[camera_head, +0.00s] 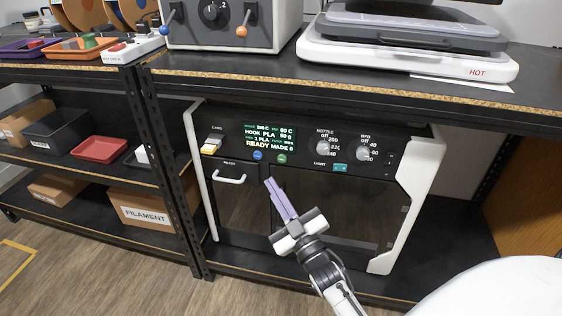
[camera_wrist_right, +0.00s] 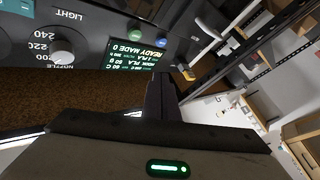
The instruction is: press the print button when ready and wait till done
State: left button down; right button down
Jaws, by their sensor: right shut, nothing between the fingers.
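The printer (camera_head: 400,200) stands on the lower shelf with a black front and white sides. Its display (camera_head: 270,137) shows lines of text including "HOOK PLA" and "READY MADE 0"; the display (camera_wrist_right: 137,58) also appears in the right wrist view. Below it sit a blue button (camera_head: 257,155) and a green button (camera_head: 282,159); I cannot read which one is print. My right gripper (camera_head: 268,181) is shut and empty, its purple-grey fingers pointing up just below the two buttons, apparently apart from them. My left gripper is in neither view.
The printer has a white handle (camera_head: 229,178), a yellow-tipped card (camera_head: 210,145), a nozzle knob (camera_head: 323,147), a bed knob (camera_head: 363,152) and a teal light switch (camera_head: 340,168). The upper shelf's edge (camera_head: 330,83) overhangs the panel. A filament box (camera_head: 145,212) stands left.

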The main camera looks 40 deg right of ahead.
aim_at(282, 159)
pick_arm(q)
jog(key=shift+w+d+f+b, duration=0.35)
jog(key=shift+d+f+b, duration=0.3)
jog(key=shift+b, duration=0.5)
pick_arm(e)
jog(key=w+d, duration=0.4)
jog(key=d, duration=0.1)
jog(key=shift+w+d+f, duration=0.1)
jog(key=shift+w+d, duration=0.15)
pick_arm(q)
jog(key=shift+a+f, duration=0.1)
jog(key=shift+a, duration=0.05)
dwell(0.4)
pick_arm(e)
jog(key=shift+w+d, duration=0.1)
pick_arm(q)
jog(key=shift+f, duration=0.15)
pick_arm(e)
jog(key=shift+w+d, duration=0.2)
jog(key=shift+d, duration=0.05)
